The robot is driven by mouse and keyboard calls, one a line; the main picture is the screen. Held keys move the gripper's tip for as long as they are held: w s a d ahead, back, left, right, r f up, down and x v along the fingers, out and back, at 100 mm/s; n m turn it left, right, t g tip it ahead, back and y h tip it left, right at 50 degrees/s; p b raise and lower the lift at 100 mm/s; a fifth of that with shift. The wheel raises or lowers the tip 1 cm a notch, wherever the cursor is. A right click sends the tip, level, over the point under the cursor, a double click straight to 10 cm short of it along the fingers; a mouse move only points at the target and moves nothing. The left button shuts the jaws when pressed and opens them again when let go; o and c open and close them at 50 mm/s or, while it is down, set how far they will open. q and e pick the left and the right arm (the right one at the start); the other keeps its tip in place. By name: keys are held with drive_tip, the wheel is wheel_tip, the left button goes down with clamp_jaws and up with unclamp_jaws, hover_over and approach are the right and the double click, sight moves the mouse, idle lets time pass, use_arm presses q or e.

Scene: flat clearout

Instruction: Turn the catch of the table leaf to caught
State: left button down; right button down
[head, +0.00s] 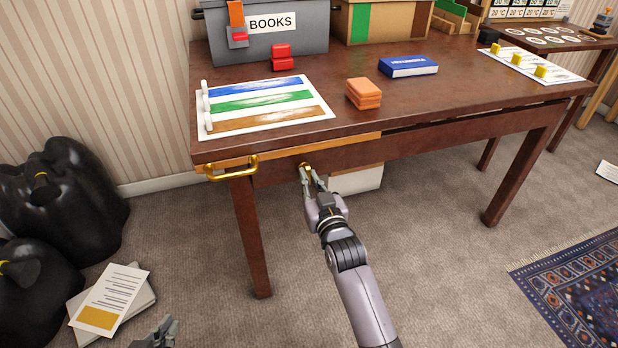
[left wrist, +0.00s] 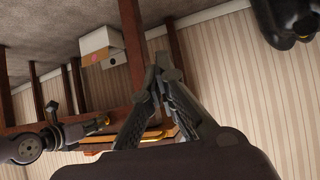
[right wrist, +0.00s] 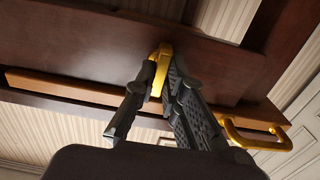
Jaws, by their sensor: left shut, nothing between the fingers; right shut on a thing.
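The brass catch (head: 304,167) sits on the dark apron under the table's front edge. My right gripper (head: 308,178) is shut on it; the right wrist view shows the yellow catch (right wrist: 159,70) between the fingertips. I cannot tell whether it is at caught. The table leaf (head: 290,152) shows as a light wooden strip under the tabletop, with a brass pull handle (head: 234,170) left of the catch. My left gripper (head: 162,333) is low at the bottom of the head view, shut and empty, apart from the table; its fingers meet in the left wrist view (left wrist: 166,66).
The table (head: 440,105) bears a grey BOOKS bin (head: 270,40), a striped sheet (head: 262,102), orange blocks (head: 363,94) and a blue box (head: 408,66). Black bags (head: 60,195) and papers (head: 110,300) lie on the floor at left. A white box (head: 358,181) stands below the table.

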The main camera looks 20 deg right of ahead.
use_arm(q)
drive_tip(key=s+a+f+g+y+p, duration=0.1)
drive_tip(key=s+a+f+g, duration=0.1)
drive_tip(key=s, duration=0.3)
drive_tip(key=s+a+f+g+p, duration=0.1)
drive_tip(key=s+f+g, duration=0.2)
drive_tip(key=s, duration=0.3)
drive_tip(key=shift+s+a+f+g+y, duration=0.2)
drive_tip(key=shift+a+g+y, duration=0.2)
drive_tip(key=shift+g, duration=0.5)
use_arm(e)
drive_tip(key=shift+m, duration=2.3)
use_arm(q)
drive_tip(key=shift+p+v, duration=0.85)
drive_tip(key=shift+p, duration=0.3)
use_arm(e)
drive_tip(key=shift+m, duration=2.3)
use_arm(q)
drive_tip(key=shift+w, duration=0.1)
